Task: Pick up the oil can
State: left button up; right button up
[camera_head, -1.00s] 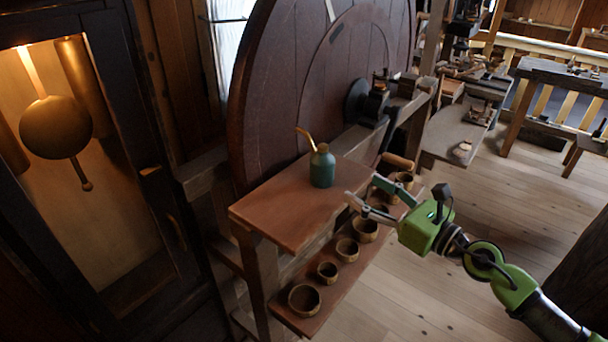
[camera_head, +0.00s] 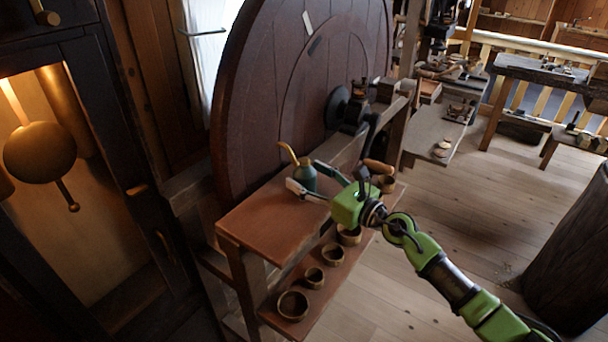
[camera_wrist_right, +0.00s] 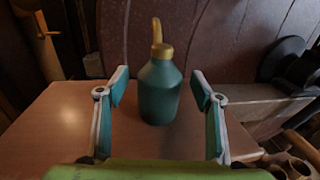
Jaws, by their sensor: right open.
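The oil can (camera_head: 305,178) is a dark green bottle with a yellow cap and a bent yellow spout. It stands upright on a reddish-brown wooden shelf top (camera_head: 262,215), beside the big wooden wheel. My right gripper (camera_head: 302,176) is open around the can in the head view, which partly hides its body. In the right wrist view the can (camera_wrist_right: 160,88) stands between the two open fingers (camera_wrist_right: 160,90), a little beyond them, with a gap visible on each side. My left gripper is not in view.
A lower shelf holds several small round wooden bowls (camera_head: 293,305). The large wooden wheel (camera_head: 270,90) rises close behind the can. A dark metal fitting (camera_head: 350,108) and a wooden handle (camera_head: 378,166) are to the right. The front part of the shelf top is clear.

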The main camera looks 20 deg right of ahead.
jog(key=shift+x, duration=1)
jog(key=shift+s+d, duration=0.1)
jog(key=shift+c, duration=0.7)
jog(key=c, duration=1.1)
jog(key=shift+o, duration=0.2)
jog(key=shift+r, duration=0.1)
